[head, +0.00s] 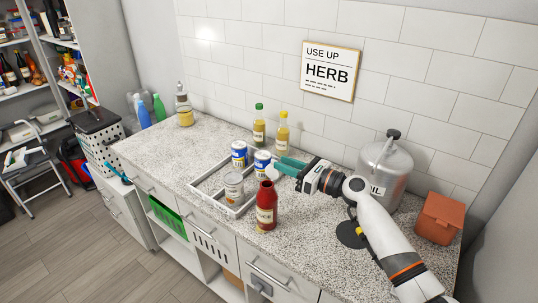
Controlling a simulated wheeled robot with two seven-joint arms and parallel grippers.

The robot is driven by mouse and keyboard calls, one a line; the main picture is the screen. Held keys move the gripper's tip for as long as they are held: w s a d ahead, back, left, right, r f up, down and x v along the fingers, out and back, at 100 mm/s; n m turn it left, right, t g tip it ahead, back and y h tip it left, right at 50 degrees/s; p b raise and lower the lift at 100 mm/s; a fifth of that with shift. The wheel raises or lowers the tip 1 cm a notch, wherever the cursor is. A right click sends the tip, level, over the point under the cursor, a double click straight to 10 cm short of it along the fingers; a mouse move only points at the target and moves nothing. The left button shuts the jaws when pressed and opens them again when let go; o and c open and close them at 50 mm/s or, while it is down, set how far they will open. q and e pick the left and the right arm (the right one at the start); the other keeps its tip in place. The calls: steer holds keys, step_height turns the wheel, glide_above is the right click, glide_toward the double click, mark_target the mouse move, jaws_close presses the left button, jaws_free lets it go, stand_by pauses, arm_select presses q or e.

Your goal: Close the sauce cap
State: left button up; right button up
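The red sauce bottle (266,207) with a pale label stands upright on the speckled counter, in front of the tray. Its dark red neck shows no cap on top. My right gripper (279,168), with teal fingers, reaches in from the right, just above and behind the bottle's neck. A small whitish round piece (272,174), which looks like the cap, sits at its fingertips, apart from the bottle's mouth. The fingers seem closed on it, though the contact is small in view. My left gripper is not in view.
Two oil bottles (259,127) stand behind. A metal canister (384,170) and terracotta box (439,217) are at right. The counter's left part is mostly clear.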

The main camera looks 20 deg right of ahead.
steer(key=x, duration=0.6)
steer(key=shift+p, duration=0.35)
steer(key=shift+d, duration=0.1)
steer(key=shift+c, duration=0.6)
jaws_close()
